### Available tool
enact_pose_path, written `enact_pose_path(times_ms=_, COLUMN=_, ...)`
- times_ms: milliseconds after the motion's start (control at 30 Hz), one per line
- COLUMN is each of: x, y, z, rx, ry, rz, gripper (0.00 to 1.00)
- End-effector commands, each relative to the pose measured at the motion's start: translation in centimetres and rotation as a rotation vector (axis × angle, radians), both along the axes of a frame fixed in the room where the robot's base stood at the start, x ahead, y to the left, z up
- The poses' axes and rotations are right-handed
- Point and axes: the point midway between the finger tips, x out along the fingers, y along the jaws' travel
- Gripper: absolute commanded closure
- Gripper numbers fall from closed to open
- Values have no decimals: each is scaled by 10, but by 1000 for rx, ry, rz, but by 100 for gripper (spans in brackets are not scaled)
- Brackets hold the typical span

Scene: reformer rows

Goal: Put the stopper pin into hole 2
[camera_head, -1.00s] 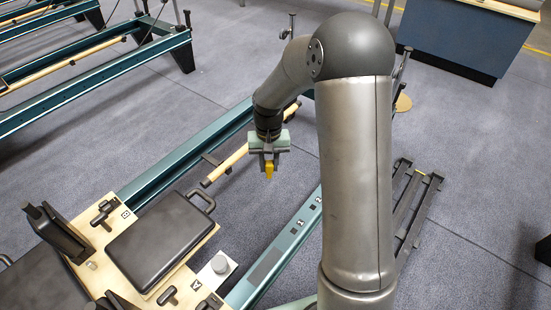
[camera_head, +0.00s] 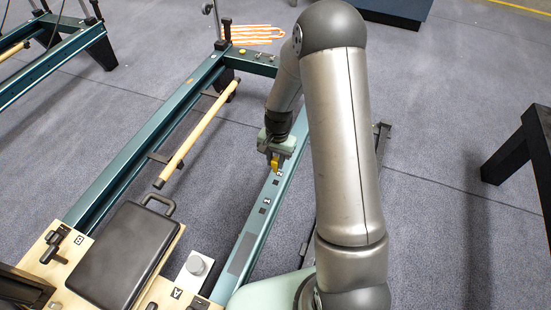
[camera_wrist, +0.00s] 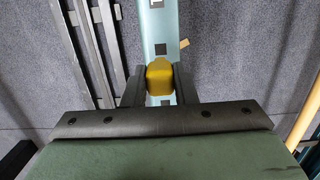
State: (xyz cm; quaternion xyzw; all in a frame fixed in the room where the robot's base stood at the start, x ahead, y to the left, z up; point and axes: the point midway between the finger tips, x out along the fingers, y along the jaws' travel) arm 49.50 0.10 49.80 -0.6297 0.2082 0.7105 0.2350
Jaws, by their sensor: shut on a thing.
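My gripper (camera_head: 274,158) is shut on the yellow stopper pin (camera_head: 275,165) and holds it over the near teal rail (camera_head: 243,245). In the wrist view the pin (camera_wrist: 159,76) sits between the two dark fingers, with the rail (camera_wrist: 158,35) behind it. Small dark and pale marked squares (camera_head: 266,200) lie along the rail top, and another pair (camera_head: 279,174) is close to the pin. Their labels are too small to read surely, so I cannot tell which is hole 2. The pin's lower end and any hole under it are hidden.
A black padded carriage (camera_head: 125,255) on a wooden base stands at lower left. A wooden bar (camera_head: 198,135) lies between the two rails. A white block with a grey knob (camera_head: 196,265) sits near the rail. Black legs (camera_head: 525,160) stand at right.

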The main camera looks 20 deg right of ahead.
Motion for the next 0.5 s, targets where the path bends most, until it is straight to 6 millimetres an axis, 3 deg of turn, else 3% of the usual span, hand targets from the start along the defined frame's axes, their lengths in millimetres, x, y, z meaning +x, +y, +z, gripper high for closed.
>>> enact_pose_path(times_ms=500, x=0, y=0, z=-36, rx=1, ry=1, rz=1, gripper=97)
